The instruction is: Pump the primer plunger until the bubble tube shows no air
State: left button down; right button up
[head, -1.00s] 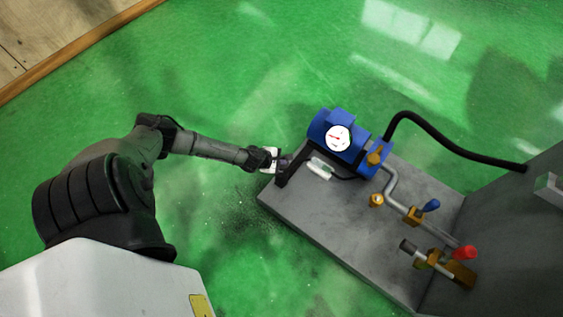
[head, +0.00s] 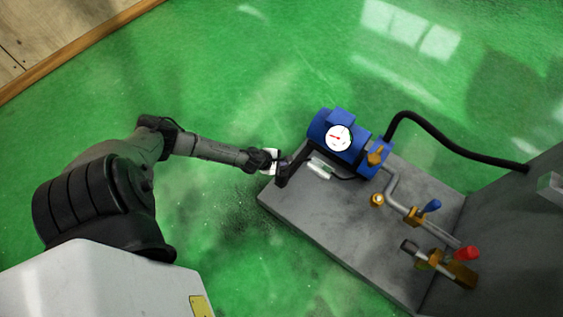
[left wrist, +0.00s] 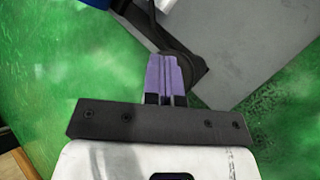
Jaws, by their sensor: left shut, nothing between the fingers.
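My left gripper (head: 279,162) is at the left corner of the grey base plate. In the left wrist view its purple fingers (left wrist: 165,75) are shut with nothing between them, tips at a dark angled bar (left wrist: 190,58). I cannot tell whether they touch it. In the head view this dark bar (head: 294,165) runs from the plate corner toward the blue pump body (head: 325,124). It may be the plunger's handle; no plunger is clearly readable. A small pale tube (head: 320,168), likely the bubble tube, lies beside the bar; its contents are too small to read. My right gripper is out of view.
A white gauge (head: 338,138) with a red needle sits on the pump. Pipes with a blue-handled valve (head: 431,206) and a red-handled valve (head: 467,253) cross the plate (head: 335,235). A black hose (head: 440,131) runs to a grey cabinet (head: 525,235). Green floor is open around.

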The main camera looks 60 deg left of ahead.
pick_arm(q)
jog(key=shift+f+b, duration=0.35)
jog(key=shift+f, duration=0.25)
dwell(0.4)
jog(key=shift+r, duration=0.15)
jog(key=shift+r+p, duration=0.15)
jog(key=shift+p, duration=0.2)
jog(key=shift+r+p, duration=1.8)
jog(key=shift+p, duration=0.25)
jog(key=shift+r+p, duration=0.75)
jog(key=shift+p, duration=0.05)
notch_tip(320, 180, up, 3)
jog(key=p, duration=0.3)
jog(key=shift+r+p, duration=0.2)
jog(key=shift+p, duration=0.2)
